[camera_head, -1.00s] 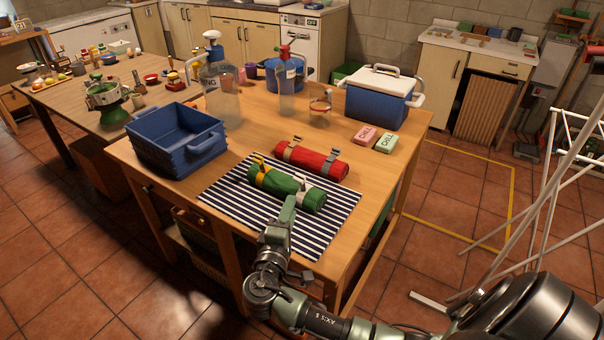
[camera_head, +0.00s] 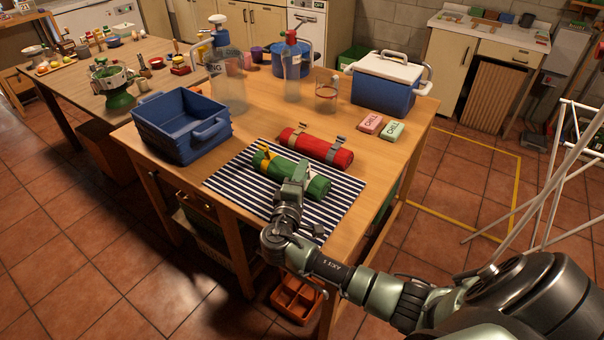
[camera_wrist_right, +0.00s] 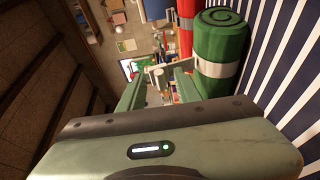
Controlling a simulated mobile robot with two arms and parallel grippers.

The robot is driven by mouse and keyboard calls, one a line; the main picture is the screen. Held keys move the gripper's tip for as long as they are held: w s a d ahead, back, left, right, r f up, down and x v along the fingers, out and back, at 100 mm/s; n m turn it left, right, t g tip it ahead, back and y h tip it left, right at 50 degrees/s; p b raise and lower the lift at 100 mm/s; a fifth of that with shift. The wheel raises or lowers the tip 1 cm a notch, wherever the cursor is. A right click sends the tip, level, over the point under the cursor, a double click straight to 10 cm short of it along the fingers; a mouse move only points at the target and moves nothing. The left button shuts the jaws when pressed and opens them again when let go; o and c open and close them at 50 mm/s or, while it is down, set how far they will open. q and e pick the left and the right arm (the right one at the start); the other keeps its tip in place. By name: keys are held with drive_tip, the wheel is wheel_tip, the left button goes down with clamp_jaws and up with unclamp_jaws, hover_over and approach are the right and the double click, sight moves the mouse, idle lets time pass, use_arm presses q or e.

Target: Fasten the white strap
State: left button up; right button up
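A green roll (camera_head: 283,168) lies on a navy-and-white striped mat (camera_head: 232,181) on the wooden table. It has a yellow strap (camera_head: 264,161) near its left end. The white strap (camera_wrist_right: 216,68) goes around the roll near its other end in the right wrist view; a pale end of it seems to reach out toward my fingers. My right gripper (camera_head: 298,172) is at that part of the roll and hides most of the strap in the head view. In the right wrist view its fingers (camera_wrist_right: 160,82) stand apart, beside the roll. My left gripper is out of view.
A red roll (camera_head: 317,147) with grey straps lies just behind the green one. A blue crate (camera_head: 182,128) stands left, a blue cooler (camera_head: 383,91) and two small boxes (camera_head: 370,123) behind right. Bottles stand at the back. The mat's front is bare.

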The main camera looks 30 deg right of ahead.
clamp_jaws()
